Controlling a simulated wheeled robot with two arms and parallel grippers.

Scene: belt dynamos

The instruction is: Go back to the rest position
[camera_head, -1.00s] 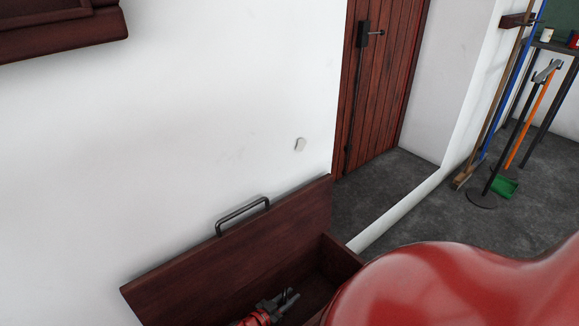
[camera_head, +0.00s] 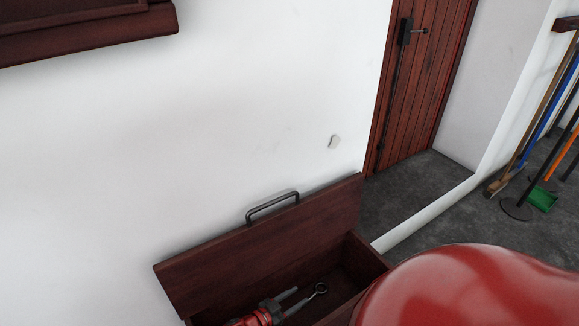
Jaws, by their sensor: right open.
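My right gripper (camera_head: 293,298) is open, with its red wrist at the bottom edge of the head view. It is over or inside the open dark wooden box (camera_head: 371,264). A ring-ended metal tool (camera_head: 320,288) shows just beyond its fingertips, in the box. The rest of that tool is hard to make out, and I cannot tell whether the fingers touch it. The box lid (camera_head: 270,240) stands open against the white wall, with its metal handle (camera_head: 272,206) on top. My left gripper is out of view.
A red plank door (camera_head: 425,95) stands behind the box. Brooms and poles (camera_head: 548,115) and a green dustpan (camera_head: 542,199) stand at the right. A dark wooden fixture (camera_head: 85,35) juts from the wall at upper left. Grey floor (camera_head: 470,222) is clear near the door.

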